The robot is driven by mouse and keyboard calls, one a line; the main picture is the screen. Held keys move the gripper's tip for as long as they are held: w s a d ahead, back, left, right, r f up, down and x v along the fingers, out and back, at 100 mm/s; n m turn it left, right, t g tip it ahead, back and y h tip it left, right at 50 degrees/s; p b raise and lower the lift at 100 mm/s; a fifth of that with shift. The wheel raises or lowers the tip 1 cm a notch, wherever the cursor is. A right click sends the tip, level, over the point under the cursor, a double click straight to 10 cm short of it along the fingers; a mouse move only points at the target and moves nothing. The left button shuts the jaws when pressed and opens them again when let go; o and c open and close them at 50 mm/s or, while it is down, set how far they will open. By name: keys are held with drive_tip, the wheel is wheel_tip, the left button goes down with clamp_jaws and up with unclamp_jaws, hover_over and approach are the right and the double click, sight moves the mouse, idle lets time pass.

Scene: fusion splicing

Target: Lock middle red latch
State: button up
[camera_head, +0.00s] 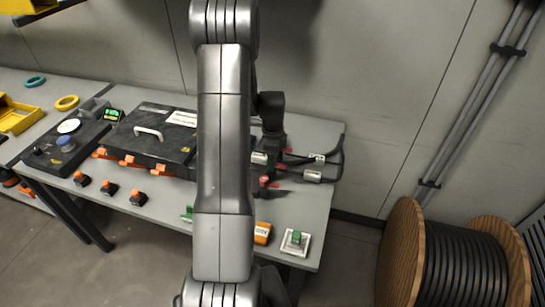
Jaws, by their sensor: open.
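A short row of small red latches shows just right of my arm, beside cable ends. The far one (287,150) and the near one (264,182) are visible. The middle red latch (281,166) is small and lies close under my gripper (274,152). My gripper is dark, points down and is open. Its fingertips are too small to tell whether they touch the latch. Whether the latch is up or down is unclear. My arm hides the area to the left of the latches.
A black case (155,135) with a white handle and orange clips lies left on the grey table (325,215). Black cables (340,150) loop at the table's right end. A green button box (296,241) sits at the front right. A cable drum (400,255) stands on the floor.

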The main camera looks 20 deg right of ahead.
drive_tip(key=shift+c, duration=0.5)
drive_tip(key=c, duration=0.9)
